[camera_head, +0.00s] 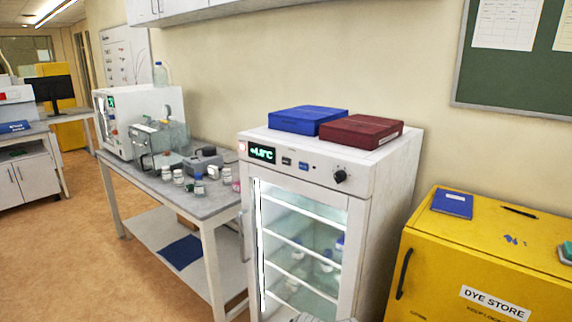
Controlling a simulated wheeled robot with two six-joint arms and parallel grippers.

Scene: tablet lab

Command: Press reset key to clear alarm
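A white glass-door fridge (384,195) stands in the middle, with a control panel along its top front. The panel has a lit green temperature display (262,153), a small dark key (286,161), a small blue key (304,166) and a black round knob (340,176). A small reddish mark or lamp (242,146) sits left of the display. The key labels are too small to read, so I cannot tell which is the reset key. Neither gripper can be made out; a grey shape at the bottom edge is too cut off to identify.
A blue box (307,119) and a dark red box (361,131) lie on the fridge top. Left is a bench (213,203) with bottles and instruments. Right is a yellow dye store cabinet (436,255). Open floor (90,260) lies at front left.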

